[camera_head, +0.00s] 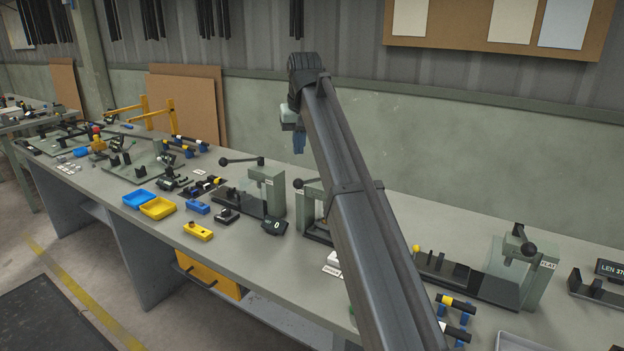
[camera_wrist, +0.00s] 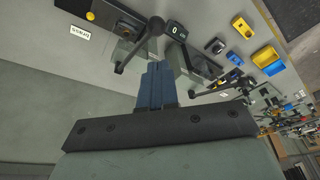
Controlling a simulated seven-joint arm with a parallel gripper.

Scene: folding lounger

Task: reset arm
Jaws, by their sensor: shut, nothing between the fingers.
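My arm rises from the lower right of the head view and reaches up over the long grey workbench (camera_head: 270,318). My gripper (camera_head: 299,146) hangs at its end with blue fingers pointing down, in front of the green wall. In the wrist view my gripper (camera_wrist: 155,72) shows its blue fingers together, with nothing between them. The fingers overlap the view of a lever press (camera_wrist: 146,38) on the bench; the head view shows them above bench level, so they look apart from it.
A lever press (camera_head: 268,185) stands left of my arm and another press (camera_head: 522,270) to the right. A small display (camera_head: 274,226), a yellow tray (camera_head: 158,208) and a blue tray (camera_head: 138,199) sit on the bench. A brown board (camera_head: 398,45) hangs on the wall.

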